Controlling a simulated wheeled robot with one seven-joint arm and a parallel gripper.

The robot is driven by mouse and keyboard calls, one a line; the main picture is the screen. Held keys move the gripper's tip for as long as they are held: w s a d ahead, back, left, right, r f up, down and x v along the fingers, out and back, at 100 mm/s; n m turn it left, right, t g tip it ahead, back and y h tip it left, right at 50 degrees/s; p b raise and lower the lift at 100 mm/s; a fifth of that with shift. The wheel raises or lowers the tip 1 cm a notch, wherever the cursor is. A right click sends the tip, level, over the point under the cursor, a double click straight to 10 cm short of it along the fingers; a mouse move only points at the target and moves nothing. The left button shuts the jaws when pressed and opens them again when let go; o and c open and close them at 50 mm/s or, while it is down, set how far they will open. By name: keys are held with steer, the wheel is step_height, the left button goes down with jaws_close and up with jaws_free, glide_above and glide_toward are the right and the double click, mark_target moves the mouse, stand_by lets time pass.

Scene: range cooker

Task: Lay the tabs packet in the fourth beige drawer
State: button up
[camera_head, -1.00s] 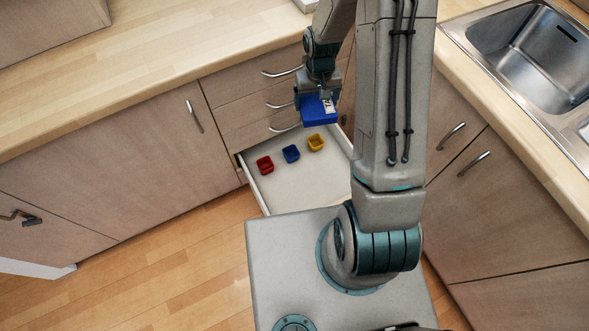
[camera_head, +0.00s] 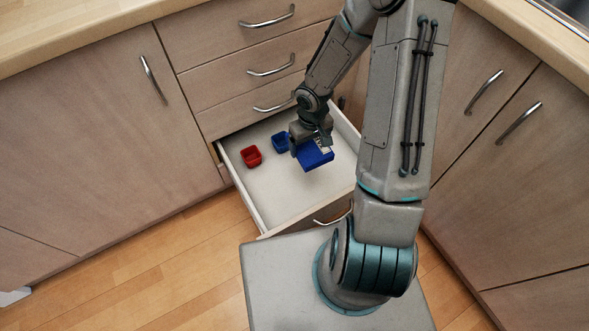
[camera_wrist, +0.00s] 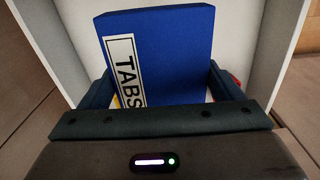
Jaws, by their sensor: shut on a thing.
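The tabs packet is a blue box (camera_head: 316,160) with a white label; the label reads TABS in the wrist view (camera_wrist: 160,50). My gripper (camera_head: 308,147) is shut on the packet and holds it over the open bottom drawer (camera_head: 262,184). The fingers (camera_wrist: 165,90) show on both sides of the packet in the wrist view. The open drawer is the fourth one down, with a white inside. I cannot tell whether the packet touches the drawer floor.
The yellow bin is hidden behind my gripper. Three shut drawers (camera_head: 250,70) are above. The drawer's front left floor is clear.

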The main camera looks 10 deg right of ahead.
steer(key=b, duration=0.4)
glide_above(306, 178)
step_height(306, 178, down, 7)
steer(key=shift+n, duration=0.3)
step_height(306, 178, down, 9)
steer(key=b, duration=0.5)
steer(key=shift+b, duration=0.35)
steer(key=shift+f, duration=0.2)
steer(key=o, duration=1)
steer(key=shift+r, duration=0.1)
